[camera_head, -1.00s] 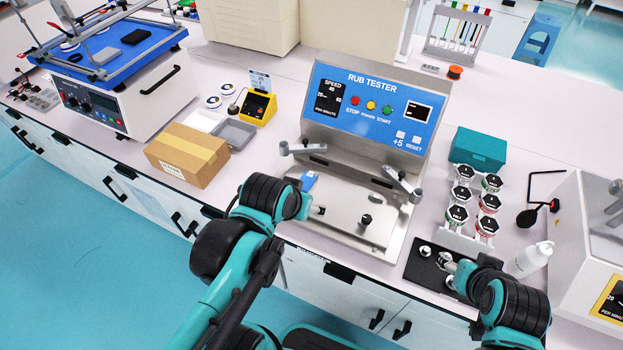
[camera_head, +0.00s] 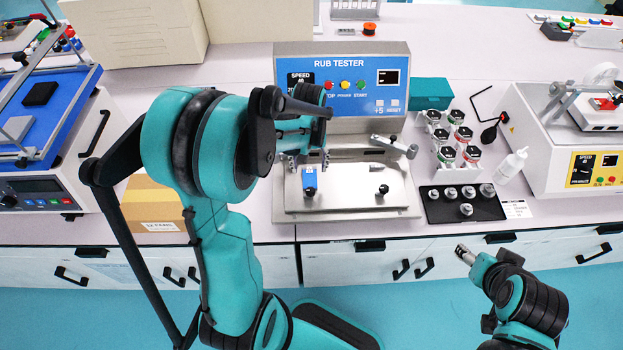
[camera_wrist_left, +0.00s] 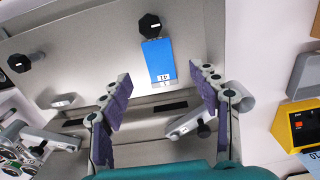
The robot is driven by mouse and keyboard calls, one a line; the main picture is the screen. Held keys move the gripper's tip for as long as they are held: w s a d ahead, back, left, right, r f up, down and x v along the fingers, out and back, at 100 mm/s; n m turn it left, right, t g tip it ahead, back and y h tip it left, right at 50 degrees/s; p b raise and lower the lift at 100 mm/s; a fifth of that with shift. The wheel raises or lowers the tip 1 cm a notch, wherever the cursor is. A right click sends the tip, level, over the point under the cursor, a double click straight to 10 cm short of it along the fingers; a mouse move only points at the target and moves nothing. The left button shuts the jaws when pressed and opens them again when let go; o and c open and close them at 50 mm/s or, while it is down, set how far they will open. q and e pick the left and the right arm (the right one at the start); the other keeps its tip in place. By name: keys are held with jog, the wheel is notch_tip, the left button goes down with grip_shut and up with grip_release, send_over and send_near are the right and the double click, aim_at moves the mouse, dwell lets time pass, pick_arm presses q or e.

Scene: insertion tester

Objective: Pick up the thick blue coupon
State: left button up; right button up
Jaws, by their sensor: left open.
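A blue coupon (camera_head: 310,187) with a white printed label lies on the metal plate of the rub tester, near the plate's left knob. In the left wrist view, the coupon (camera_wrist_left: 159,58) lies between and beyond the fingers, with a black knob (camera_wrist_left: 149,26) at its far end. My left gripper (camera_head: 309,160) is open and empty above the plate, just behind the coupon in the head view. Its purple-padded fingers (camera_wrist_left: 160,82) stand apart, not touching the coupon. My right gripper (camera_head: 465,254) is in front of the bench; its jaw state is too small to tell.
The rub tester (camera_head: 345,62) has clamp arms, one seen at right (camera_head: 394,146). A black tray (camera_head: 461,214) with metal weights and a rack of jars (camera_head: 449,140) stand right of it. A cardboard box (camera_head: 150,208) is at left, partly behind my left arm.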

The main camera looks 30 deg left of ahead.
aim_at(310, 181)
pick_arm(q)
notch_tip(310, 181, down, 2)
jog(key=shift+w+d+f+b, duration=0.1)
jog(key=shift+b, duration=0.2)
notch_tip(310, 181, down, 5)
jog(key=shift+r+b, duration=0.15)
jog(key=shift+b, duration=0.8)
jog(key=shift+r, duration=0.1)
jog(key=c, duration=1.2)
